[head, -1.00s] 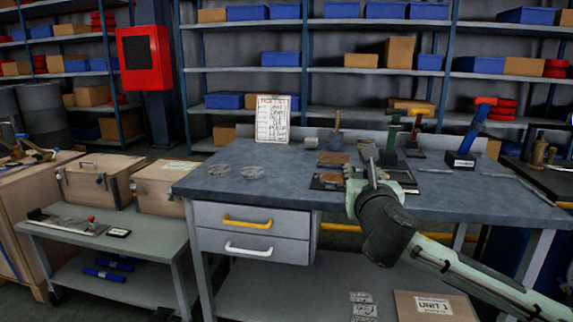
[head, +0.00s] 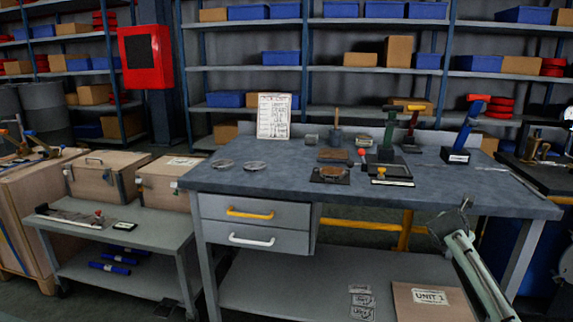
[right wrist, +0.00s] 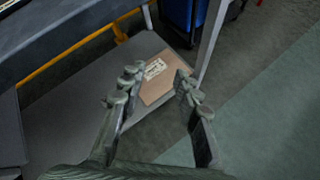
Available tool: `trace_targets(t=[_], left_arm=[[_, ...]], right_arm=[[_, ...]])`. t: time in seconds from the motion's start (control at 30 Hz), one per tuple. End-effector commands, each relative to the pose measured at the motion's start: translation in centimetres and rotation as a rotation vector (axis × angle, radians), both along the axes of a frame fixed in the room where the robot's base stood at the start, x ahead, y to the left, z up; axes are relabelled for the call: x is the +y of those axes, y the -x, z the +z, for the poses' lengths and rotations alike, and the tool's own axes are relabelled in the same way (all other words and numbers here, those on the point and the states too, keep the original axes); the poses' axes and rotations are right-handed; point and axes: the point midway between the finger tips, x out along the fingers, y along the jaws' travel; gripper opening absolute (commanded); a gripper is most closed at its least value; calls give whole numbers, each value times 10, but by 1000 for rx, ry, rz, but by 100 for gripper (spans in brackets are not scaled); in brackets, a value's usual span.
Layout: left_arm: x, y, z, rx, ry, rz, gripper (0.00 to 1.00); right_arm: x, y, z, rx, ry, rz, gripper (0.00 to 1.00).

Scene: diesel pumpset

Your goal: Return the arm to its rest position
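My right arm comes in from the lower right of the head view. My right gripper (head: 466,207) is beside the front right edge of the workbench (head: 290,183), pointing up and away from the tools. In the right wrist view the two fingers of the right gripper (right wrist: 155,88) are spread apart with nothing between them. My left gripper is not in the head view.

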Motion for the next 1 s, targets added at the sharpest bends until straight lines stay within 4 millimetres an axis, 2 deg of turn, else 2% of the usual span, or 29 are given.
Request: trace_targets(t=[0.03, 0.17, 0.2, 0.47, 0.7, 0.97, 1.0], left_arm=[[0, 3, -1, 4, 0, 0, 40], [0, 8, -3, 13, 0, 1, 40], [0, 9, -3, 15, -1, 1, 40], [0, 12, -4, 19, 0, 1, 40], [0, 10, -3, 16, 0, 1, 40], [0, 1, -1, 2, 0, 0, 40], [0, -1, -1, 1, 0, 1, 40]], right_arm=[[-11, 8, -24, 34, -35, -36, 32], [-34, 30, -75, 106, -114, -117, 32], [-28, 21, -64, 21, -167, -151, 32], [-10, -5, -55, -382, -579, -417, 32], [12, -31, -40, -764, -1104, -715, 32], [30, -50, -24, -1015, -1599, -987, 32], [34, -43, -42, -1003, -1609, -1018, 32]])
